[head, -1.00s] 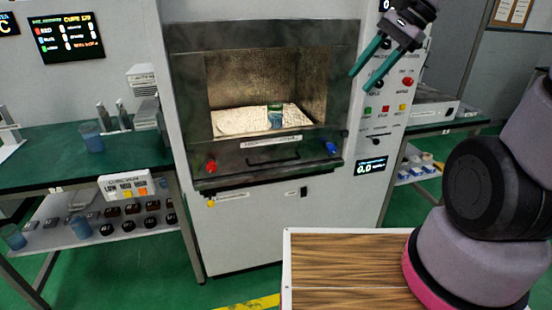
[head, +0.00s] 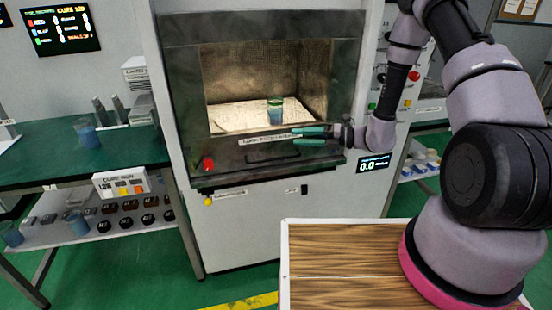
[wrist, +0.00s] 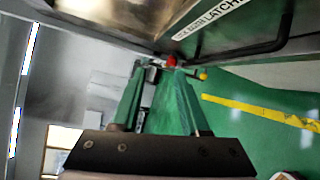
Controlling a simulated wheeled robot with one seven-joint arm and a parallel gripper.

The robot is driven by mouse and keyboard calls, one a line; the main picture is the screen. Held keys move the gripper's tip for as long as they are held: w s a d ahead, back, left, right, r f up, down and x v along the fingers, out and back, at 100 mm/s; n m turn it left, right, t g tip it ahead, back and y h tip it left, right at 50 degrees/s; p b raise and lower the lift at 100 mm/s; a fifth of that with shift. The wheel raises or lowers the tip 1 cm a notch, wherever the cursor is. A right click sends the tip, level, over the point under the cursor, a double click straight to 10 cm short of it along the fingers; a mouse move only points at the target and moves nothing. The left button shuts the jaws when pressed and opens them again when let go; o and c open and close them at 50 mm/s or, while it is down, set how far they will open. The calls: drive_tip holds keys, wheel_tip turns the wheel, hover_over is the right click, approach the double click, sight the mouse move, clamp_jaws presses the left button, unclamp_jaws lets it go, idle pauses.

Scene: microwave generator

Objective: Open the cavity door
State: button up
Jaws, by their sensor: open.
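The cavity door (head: 182,125) is the dark-framed front of the white cabinet in the head view, with a lit interior showing through it. A dark bar handle (head: 272,157) sits on its lower panel, below a white label strip (head: 258,140). The handle also shows in the wrist view (wrist: 283,38). A red knob (head: 208,163) is at the panel's lower left; it also shows in the wrist view (wrist: 171,60). My gripper (head: 295,136) is open, its teal fingers pointing left, just above and right of the handle. Contact cannot be told. The blue knob is hidden behind my gripper.
A cup (head: 275,110) stands on the pale cavity floor. A yellow knob (head: 208,201) is on the cabinet below. A green bench (head: 70,160) stands left. A wooden-topped surface (head: 345,265) lies in front, beside my arm's base. A control panel with a display (head: 374,163) is right.

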sight(277, 159)
wheel_tip(277, 159, down, 12)
drive_tip(key=w+d+r+m+t+h, duration=0.15)
drive_tip(key=m+t, duration=0.25)
drive_tip(key=m, duration=0.4)
drive_tip(key=x, duration=0.7)
drive_tip(key=f+x, duration=0.1)
drive_tip(key=x, duration=0.3)
drive_tip(key=shift+s, duration=0.15)
clamp_jaws()
